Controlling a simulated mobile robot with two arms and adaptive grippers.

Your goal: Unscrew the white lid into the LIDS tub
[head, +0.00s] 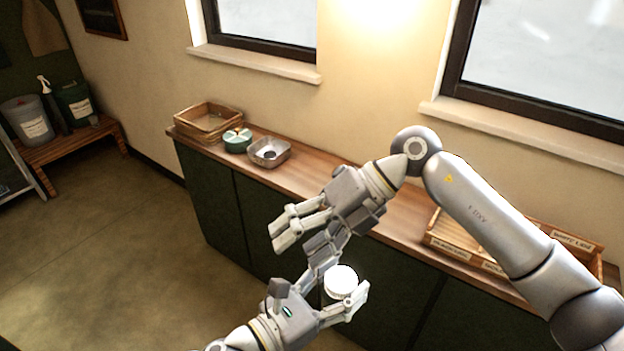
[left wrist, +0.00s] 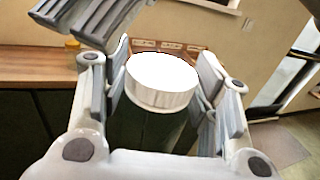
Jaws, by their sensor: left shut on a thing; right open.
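The white lid (head: 341,278) is round with a ribbed rim. It sits between the fingers of my left gripper (head: 341,287), which is shut on it and holds it in the air in front of the counter. The lid also shows in the left wrist view (left wrist: 160,82), with fingers on both sides. My right gripper (head: 281,229) is open and empty, up and left of the lid. A wooden divided tray (head: 465,240) with labels stands on the counter at right; one label seems to read WHITE LIDS. My right arm partly hides it.
The wooden counter (head: 315,178) runs along the wall under two windows. A bench (head: 75,147) with pump buckets stands far left. Floor there is clear.

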